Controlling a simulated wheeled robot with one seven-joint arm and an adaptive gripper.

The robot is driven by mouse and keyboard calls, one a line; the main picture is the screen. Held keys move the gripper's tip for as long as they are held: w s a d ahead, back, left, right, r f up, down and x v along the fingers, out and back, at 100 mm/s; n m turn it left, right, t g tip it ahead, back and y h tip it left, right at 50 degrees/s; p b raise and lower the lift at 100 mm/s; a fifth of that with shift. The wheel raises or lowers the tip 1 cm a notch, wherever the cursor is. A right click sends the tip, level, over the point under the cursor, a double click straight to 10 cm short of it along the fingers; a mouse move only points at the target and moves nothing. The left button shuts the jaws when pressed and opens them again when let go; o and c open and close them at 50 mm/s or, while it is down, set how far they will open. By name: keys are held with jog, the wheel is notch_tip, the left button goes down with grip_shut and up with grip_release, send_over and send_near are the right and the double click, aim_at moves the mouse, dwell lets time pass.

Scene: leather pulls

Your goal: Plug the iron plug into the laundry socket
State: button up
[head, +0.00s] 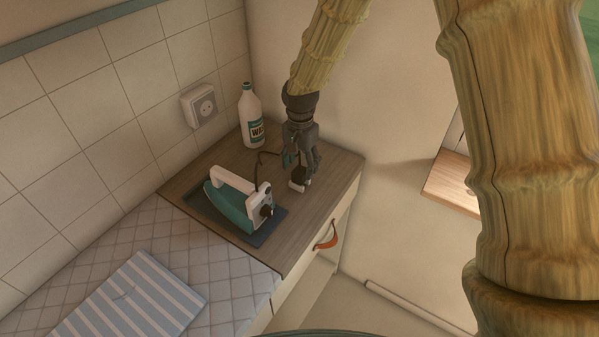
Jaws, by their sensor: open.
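The laundry socket (205,107) is a white square outlet on the tiled wall, with nothing plugged into it. The teal and white iron (231,206) rests on a dark mat on the wooden counter. A dark cord (262,157) loops behind the iron toward my gripper. A small white piece, apparently the iron plug (298,178), is low at my gripper's fingertips, close to the counter. My gripper (302,174) points down over the counter's right part, with its jaws open. Its fingers partly hide the plug, and I cannot tell whether they touch it.
A white bottle (250,117) with a teal label stands at the back, between socket and gripper. The dark mat (269,231) lies under the iron. A striped folded cloth (130,300) lies on the quilted pad (160,240). A leather pull (328,236) hangs on the drawer front.

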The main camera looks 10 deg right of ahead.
jog(key=shift+f+p, duration=0.3)
jog(key=shift+f, duration=1)
jog(key=c, duration=1.1)
